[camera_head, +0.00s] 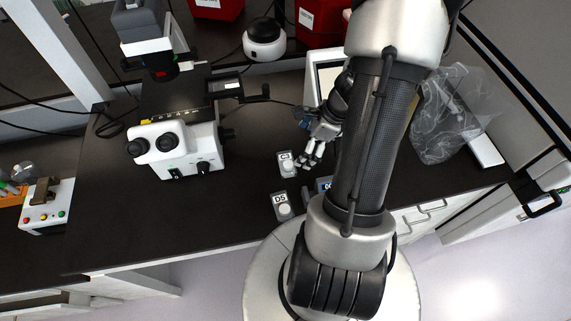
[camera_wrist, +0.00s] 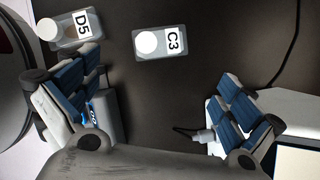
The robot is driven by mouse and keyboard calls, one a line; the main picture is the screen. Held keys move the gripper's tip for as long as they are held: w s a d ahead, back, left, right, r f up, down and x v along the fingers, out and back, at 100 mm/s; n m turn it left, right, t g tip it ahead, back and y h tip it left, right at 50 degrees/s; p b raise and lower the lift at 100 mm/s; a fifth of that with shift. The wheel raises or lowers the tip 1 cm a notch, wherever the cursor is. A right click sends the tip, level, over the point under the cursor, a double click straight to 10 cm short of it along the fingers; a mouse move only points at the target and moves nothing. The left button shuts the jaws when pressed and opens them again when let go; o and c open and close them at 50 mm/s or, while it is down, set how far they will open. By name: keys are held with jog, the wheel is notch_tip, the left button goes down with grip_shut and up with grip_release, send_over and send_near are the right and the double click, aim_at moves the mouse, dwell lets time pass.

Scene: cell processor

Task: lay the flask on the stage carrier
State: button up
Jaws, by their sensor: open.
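A clear flask with a white cap and a label reading C3 (camera_head: 287,163) lies on the dark bench, right of the microscope. It also shows in the wrist view (camera_wrist: 160,43). A second similar flask labelled D5 (camera_head: 282,206) lies nearer the bench's front edge, and in the wrist view (camera_wrist: 70,28) it is at the upper left. My gripper (camera_head: 307,155) is open and empty, right of the C3 flask and apart from it. In the wrist view the open fingers (camera_wrist: 158,85) have bare bench between them. The stage carrier (camera_head: 229,87) is on the microscope's stage, behind and left of the flasks.
The white microscope (camera_head: 177,148) stands at the left, with a small button box (camera_head: 47,203) farther left. A white device with a screen (camera_head: 326,75) stands behind my gripper. A blue-fronted item (camera_head: 325,184) is partly hidden by my arm. A clear bag (camera_head: 447,115) is at the right.

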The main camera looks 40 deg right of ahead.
aim_at(289, 158)
jog(key=b+x, duration=0.1)
jog(key=x, duration=0.4)
jog(key=b+x, duration=0.1)
jog(key=x, duration=0.1)
jog(key=b+x, duration=0.1)
jog(key=x, duration=0.2)
jog(key=shift+w+a+r+b, duration=0.1)
jog(key=shift+w+a+b, duration=0.15)
jog(key=shift+b, duration=0.05)
jog(key=shift+c, duration=0.4)
jog(key=c, duration=1)
jog(key=shift+r+p, duration=0.3)
jog(key=shift+r, duration=0.3)
jog(key=shift+c, duration=1.4)
notch_tip(289, 158, up, 19)
jog(key=p, duration=0.7)
jog(key=shift+c, duration=0.2)
